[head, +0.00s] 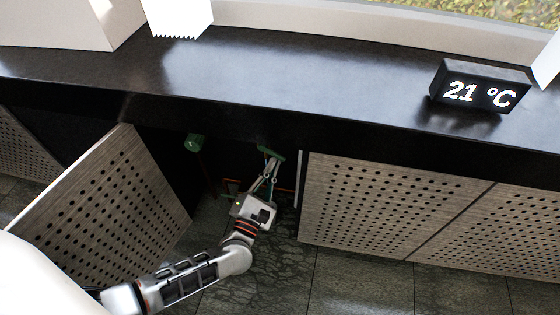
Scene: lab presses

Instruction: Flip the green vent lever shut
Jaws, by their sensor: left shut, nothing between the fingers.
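A green lever-like piece (271,151) shows in the dark opening under the black counter. My left gripper (271,162) is shut and empty, its fingertips right at this green piece. I cannot tell whether they touch it. A second green part (195,142) sits to the left in the same opening, just below the counter's edge. Which of the two is the vent lever is not clear. Lower pipework behind my gripper is small and partly hidden by it. My right gripper is not in view.
A perforated panel (110,210) stands open at the left of the opening. Another perforated panel (365,205) closes the front on the right. The black counter (300,85) overhangs the opening and carries a 21 °C display (480,88). The tiled floor (340,285) is bare in front.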

